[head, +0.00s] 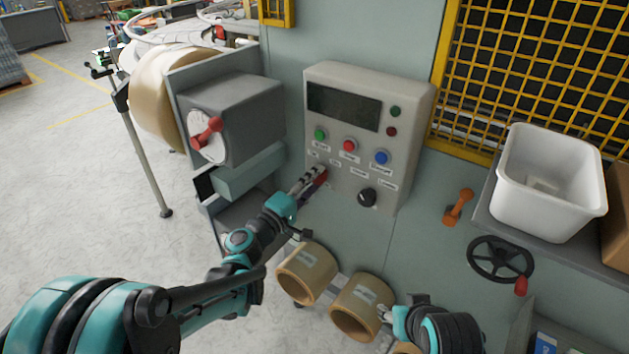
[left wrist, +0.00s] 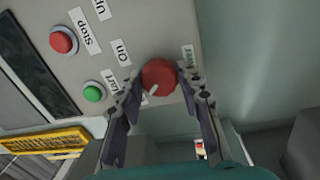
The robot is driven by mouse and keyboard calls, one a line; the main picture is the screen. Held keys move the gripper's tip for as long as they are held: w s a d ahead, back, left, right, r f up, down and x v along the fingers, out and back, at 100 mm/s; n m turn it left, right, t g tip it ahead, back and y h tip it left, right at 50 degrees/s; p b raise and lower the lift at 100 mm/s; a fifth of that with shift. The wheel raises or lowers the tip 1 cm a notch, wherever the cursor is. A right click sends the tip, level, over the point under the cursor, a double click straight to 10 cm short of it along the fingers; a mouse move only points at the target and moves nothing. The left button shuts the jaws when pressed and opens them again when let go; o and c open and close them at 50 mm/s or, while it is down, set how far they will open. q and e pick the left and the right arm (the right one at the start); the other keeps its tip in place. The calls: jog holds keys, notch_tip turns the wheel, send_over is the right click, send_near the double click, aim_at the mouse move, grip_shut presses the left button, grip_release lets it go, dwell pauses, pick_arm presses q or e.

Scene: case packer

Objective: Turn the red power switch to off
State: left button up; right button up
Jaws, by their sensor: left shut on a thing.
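The red power switch (left wrist: 159,75) is a round red knob with a white mark on the grey control panel (head: 398,160). In the left wrist view its mark points down and slightly left, and an "On" label is beside it. My left gripper (left wrist: 162,82) has one finger on each side of the knob and is shut on it. In the head view my left gripper (head: 316,178) reaches the panel's lower left and mostly covers the switch (head: 322,176). My right gripper (head: 388,314) is low at the bottom right, and its fingers are too small to judge.
Green (head: 320,134), red (head: 349,145) and blue (head: 381,157) buttons sit above the switch, and a black knob (head: 367,197) is to its right. Tan rolls (head: 306,272) are below. An orange handle (head: 458,206), a black handwheel (head: 499,259) and a white bin (head: 550,185) are at right.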

pick_arm(q)
jog(key=o, duration=1.1)
jog(key=shift+o, duration=0.2)
jog(key=shift+a, duration=0.1)
jog(key=v, duration=1.2)
